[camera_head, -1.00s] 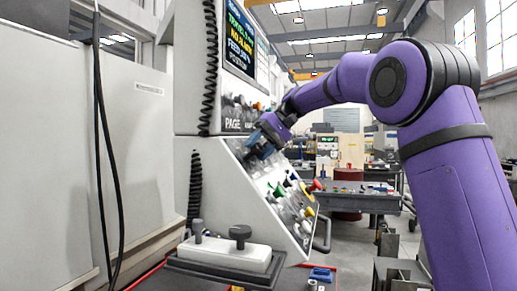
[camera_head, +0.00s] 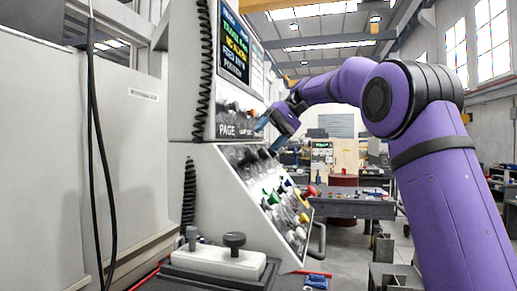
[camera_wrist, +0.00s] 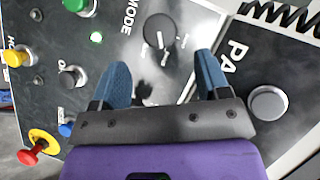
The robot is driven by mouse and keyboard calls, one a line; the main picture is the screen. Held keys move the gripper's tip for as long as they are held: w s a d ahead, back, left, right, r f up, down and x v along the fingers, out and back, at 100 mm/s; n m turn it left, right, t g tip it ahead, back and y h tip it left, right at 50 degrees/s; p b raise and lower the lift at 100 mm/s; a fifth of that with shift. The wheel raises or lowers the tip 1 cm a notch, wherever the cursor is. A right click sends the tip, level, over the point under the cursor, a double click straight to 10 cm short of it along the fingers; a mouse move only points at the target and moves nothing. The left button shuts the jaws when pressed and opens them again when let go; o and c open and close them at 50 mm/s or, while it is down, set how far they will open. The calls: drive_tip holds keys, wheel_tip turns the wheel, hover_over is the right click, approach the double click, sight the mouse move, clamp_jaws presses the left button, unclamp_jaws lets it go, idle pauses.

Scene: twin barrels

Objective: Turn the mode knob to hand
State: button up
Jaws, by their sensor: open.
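The mode knob (camera_wrist: 158,32) is a round dark knob beside the word MODE on the slanted dark panel (camera_wrist: 110,45). Its white pointer line points down in the wrist view, toward my gripper. My gripper (camera_wrist: 162,62) is open, with its two blue fingers apart and nothing between them. The knob lies beyond the fingertips, between their lines. In the head view my gripper (camera_head: 268,136) is above the top of the slanted panel, near the PAGE row. I cannot make out the mode knob there.
Several coloured buttons and knobs sit close by, including a green button (camera_wrist: 78,4), a yellow button (camera_wrist: 17,56) and a red knob on a yellow ring (camera_wrist: 42,142). A grey button (camera_wrist: 268,104) is on the PAGE strip. A coiled cable (camera_wrist: 285,14) hangs nearby.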

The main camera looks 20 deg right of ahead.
drive_tip(key=shift+v, duration=1.85)
drive_tip(key=shift+s, duration=0.1)
drive_tip(key=s+a+f+m+t+h, duration=0.1)
drive_tip(key=s+a+f+h, duration=0.15)
drive_tip(key=s, duration=0.65)
drive_tip(key=s+a+f+m+t+h, duration=0.15)
drive_tip(key=s+f, duration=0.25)
drive_tip(key=s, duration=0.5)
drive_tip(key=s+d+f+t+h, duration=0.1)
drive_tip(key=s+f+h, duration=0.1)
drive_tip(key=s+f, duration=0.7)
drive_tip(key=s+d+f+n+t+h, duration=0.1)
drive_tip(key=s+d+f+t+h, duration=0.1)
drive_tip(key=s+f, duration=0.7)
drive_tip(key=shift+s+f+h, duration=0.3)
drive_tip(key=shift+s, duration=0.55)
